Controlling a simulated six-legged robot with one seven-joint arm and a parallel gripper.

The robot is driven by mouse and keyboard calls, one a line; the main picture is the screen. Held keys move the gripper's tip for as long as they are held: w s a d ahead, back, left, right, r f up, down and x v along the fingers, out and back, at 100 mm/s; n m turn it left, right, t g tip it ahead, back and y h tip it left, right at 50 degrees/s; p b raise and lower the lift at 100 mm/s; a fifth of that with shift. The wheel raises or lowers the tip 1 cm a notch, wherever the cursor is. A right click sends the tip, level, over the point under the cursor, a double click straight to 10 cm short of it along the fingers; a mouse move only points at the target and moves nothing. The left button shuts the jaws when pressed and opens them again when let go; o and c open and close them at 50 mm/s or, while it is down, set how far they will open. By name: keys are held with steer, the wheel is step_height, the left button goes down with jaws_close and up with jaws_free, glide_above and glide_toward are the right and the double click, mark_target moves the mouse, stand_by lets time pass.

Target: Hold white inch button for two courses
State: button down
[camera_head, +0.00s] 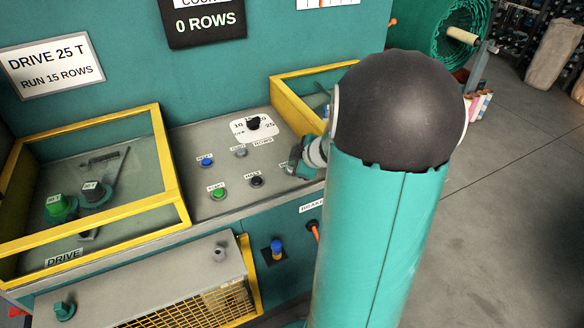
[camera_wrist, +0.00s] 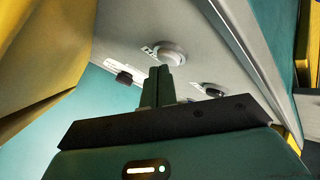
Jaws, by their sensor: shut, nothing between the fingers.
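In the wrist view a white round button (camera_wrist: 174,49) with a small label beside it sits on the grey control panel (camera_head: 190,140). I take it as the inch button. My gripper (camera_wrist: 160,74) is shut and empty, its fingertips at the button's near edge; I cannot tell whether they touch it. In the head view my gripper (camera_head: 297,158) is over the panel's right end, beside a partly covered label, and the white button is hidden there. A black sign (camera_head: 208,22) reads 0 ROWS.
The panel also holds a black dial (camera_head: 253,123), a blue button (camera_head: 206,161), a grey button (camera_head: 240,152), a green button (camera_head: 217,193) and a black button (camera_head: 256,181). Yellow-framed covers (camera_head: 160,150) rise at both sides. A sign (camera_head: 52,66) reads DRIVE 25 T, RUN 15 ROWS.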

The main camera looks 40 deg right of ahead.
steer(key=shift+f, duration=0.4)
stand_by(2.4)
steer(key=shift+r, duration=0.15)
stand_by(2.0)
steer(key=shift+r, duration=0.8)
steer(key=shift+r, duration=2.5)
